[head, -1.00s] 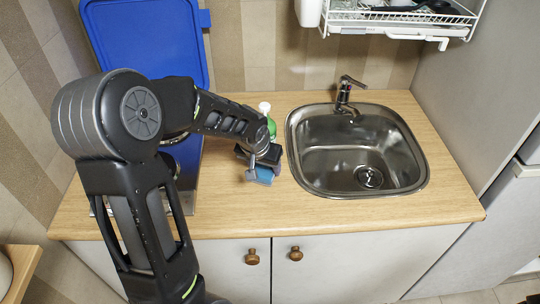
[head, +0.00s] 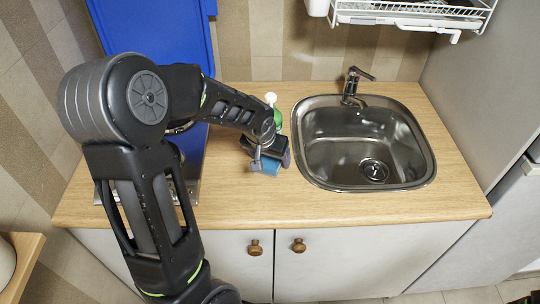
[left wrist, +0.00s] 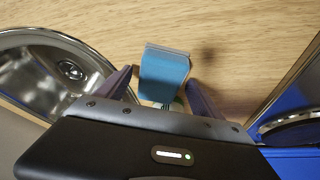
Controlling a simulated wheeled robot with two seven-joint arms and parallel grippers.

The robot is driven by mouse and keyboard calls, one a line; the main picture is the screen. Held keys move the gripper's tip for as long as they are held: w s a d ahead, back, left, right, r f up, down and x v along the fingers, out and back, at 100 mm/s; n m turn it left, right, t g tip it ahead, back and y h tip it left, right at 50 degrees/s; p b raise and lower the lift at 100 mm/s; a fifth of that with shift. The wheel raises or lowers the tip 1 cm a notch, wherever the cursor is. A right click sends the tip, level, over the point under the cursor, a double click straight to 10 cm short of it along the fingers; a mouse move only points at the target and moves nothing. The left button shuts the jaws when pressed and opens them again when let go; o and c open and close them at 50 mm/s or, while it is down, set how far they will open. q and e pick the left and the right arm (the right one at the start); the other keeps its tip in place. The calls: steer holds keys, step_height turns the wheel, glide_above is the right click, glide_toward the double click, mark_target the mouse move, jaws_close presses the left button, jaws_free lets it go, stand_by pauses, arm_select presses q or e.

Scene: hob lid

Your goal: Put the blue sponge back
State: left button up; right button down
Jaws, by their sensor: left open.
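The blue sponge (head: 271,168) is on the wooden worktop left of the sink, just in front of a green bottle with a white cap (head: 271,99). It also shows in the left wrist view (left wrist: 165,75), in the gap between my two fingers. My left gripper (head: 268,160) is over the sponge and open, with a finger on either side of it. In the left wrist view a gap shows on the right side of the sponge; contact on the left is hard to tell.
The steel sink (head: 310,170) with its tap (head: 352,82) is right of the sponge. A raised blue lid (head: 150,30) stands behind the hob at the left, partly hidden by my arm. A white dish rack (head: 410,18) hangs above. The worktop's front strip is clear.

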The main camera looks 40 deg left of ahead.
arm_select(q)
steer(key=shift+r, duration=0.15)
steer(key=v, duration=1.2)
steer(key=shift+b, duration=0.45)
